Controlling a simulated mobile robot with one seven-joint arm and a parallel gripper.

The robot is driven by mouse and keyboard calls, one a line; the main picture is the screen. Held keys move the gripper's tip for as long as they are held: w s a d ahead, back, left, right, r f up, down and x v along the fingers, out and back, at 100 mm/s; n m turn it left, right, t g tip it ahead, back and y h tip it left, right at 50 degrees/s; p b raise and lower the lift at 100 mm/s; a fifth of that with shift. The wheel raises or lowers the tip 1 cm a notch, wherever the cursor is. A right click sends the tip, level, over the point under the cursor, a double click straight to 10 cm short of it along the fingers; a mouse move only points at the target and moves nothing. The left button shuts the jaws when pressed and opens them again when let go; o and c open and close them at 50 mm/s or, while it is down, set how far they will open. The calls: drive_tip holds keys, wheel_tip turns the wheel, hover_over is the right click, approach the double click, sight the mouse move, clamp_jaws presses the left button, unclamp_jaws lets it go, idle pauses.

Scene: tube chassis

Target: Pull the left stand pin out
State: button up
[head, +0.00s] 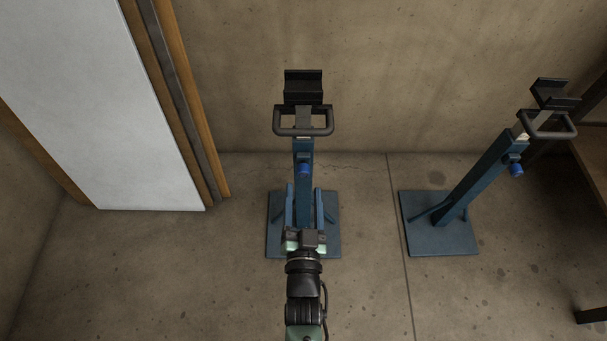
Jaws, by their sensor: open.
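The left stand (302,208) is a blue post on a square blue base plate, with a black cradle (303,87) and a dark loop handle (303,131) at its top. The left stand pin (304,169) shows as a blue knob on the front of the post, below the handle. My gripper (304,238) is in front of the post and lower in the picture than the pin, apart from it. Its jaws are open and appear empty. My gripper and arm hide the front part of the base plate.
A second blue stand (474,185) with its own blue knob (516,169) is at the right. A white panel door (95,95) with a wooden frame is at the left. A wall is close behind the stands. The floor between the stands is clear.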

sight(303, 175)
drive_tip(key=w+b, duration=0.2)
drive_tip(key=w, duration=0.4)
drive_tip(key=shift+w, duration=0.1)
drive_tip(key=shift+c, duration=0.2)
clamp_jaws()
idle(1.0)
